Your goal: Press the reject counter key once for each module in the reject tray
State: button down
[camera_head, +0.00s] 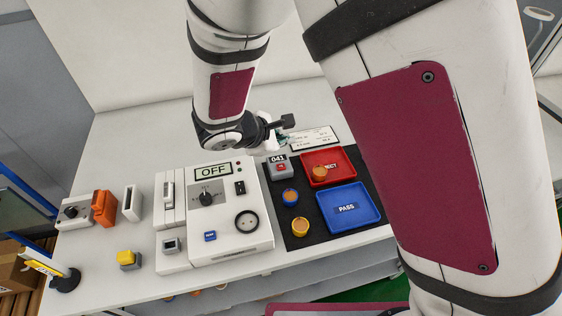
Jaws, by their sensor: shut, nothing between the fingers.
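The reject counter (279,172) is a small grey box on the black mat, with a display that reads 041 and a red key (281,167) on it. The red reject tray (344,172) stands to its right. One round orange module (320,173) shows in the tray, partly covering its label. My gripper (287,137) is shut and empty, above and behind the counter at the back of the bench. Its fingertips are small and partly hidden by the gripper body. It looks apart from the key.
The blue PASS tray (368,212) looks empty. A white test unit (232,167) reading OFF stands left. A label card (313,137) lies behind. My arm covers the right side.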

jog(key=b, duration=0.3)
send_over(283, 168)
notch_tip(283, 168, down, 6)
jog(key=shift+w+r, duration=0.1)
jog(key=shift+r, duration=0.1)
jog(key=shift+f+b, duration=0.5)
jog(key=shift+f, duration=0.1)
dwell(0.7)
jog(key=shift+f+b, duration=0.3)
jog(key=shift+b, duration=0.15)
jog(key=shift+f+b, duration=0.4)
dwell(0.7)
jog(key=shift+r, duration=0.1)
jog(key=shift+r+p, duration=0.45)
jog(key=shift+r, duration=0.3)
jog(key=shift+r+p, duration=1.55)
jog(key=shift+r, duration=1)
